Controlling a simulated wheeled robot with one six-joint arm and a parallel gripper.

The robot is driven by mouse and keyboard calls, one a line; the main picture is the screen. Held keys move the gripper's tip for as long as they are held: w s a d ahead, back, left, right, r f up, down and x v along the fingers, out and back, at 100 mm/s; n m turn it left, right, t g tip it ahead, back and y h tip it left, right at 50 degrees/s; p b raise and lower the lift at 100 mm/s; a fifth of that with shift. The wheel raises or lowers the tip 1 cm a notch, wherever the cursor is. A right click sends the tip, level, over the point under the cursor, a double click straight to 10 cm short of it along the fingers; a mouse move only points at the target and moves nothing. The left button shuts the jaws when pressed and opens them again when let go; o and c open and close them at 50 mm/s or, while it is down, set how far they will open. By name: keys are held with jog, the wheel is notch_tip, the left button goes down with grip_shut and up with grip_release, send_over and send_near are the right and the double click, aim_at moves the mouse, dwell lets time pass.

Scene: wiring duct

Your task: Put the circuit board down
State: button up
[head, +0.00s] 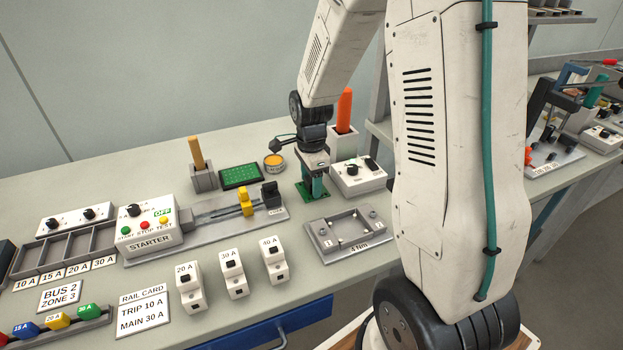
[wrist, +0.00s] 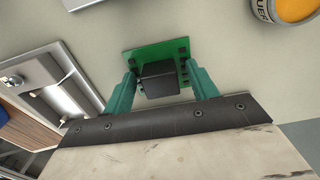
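The circuit board is a small green board with a raised black block. In the wrist view the board (wrist: 147,53) lies beyond my fingertips, with the black block (wrist: 160,80) between the two teal fingers. My gripper (wrist: 161,76) has one finger on each side of the block, close to it. I cannot tell whether the fingers press on it or leave a narrow gap. In the head view my gripper (head: 317,183) points down, with the board (head: 305,192) low under it, at or just above the bench top. The fingers partly hide the board.
A grey fixture marked 4 Nm (head: 350,231) stands in front, with a white box with knobs (head: 358,177) to the right. An orange-topped tin (head: 274,163) and a green mat (head: 241,175) are at left. A rail holding yellow and black blocks (head: 222,210) is close by.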

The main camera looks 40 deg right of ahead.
jog(key=shift+r, duration=0.1)
notch_tip(320, 180, up, 12)
jog(key=s+a+r+n, duration=0.3)
jog(key=s+n, duration=0.3)
jog(key=s, duration=0.2)
jog(key=s+a+r+n, duration=0.3)
jog(key=s+n, duration=0.4)
jog(key=s, duration=0.1)
jog(key=s+a+r+n+t, duration=0.1)
jog(key=s+a+r+n, duration=0.2)
jog(key=s+n, duration=0.4)
jog(key=shift+s+a, duration=0.6)
jog(key=shift+s, duration=0.25)
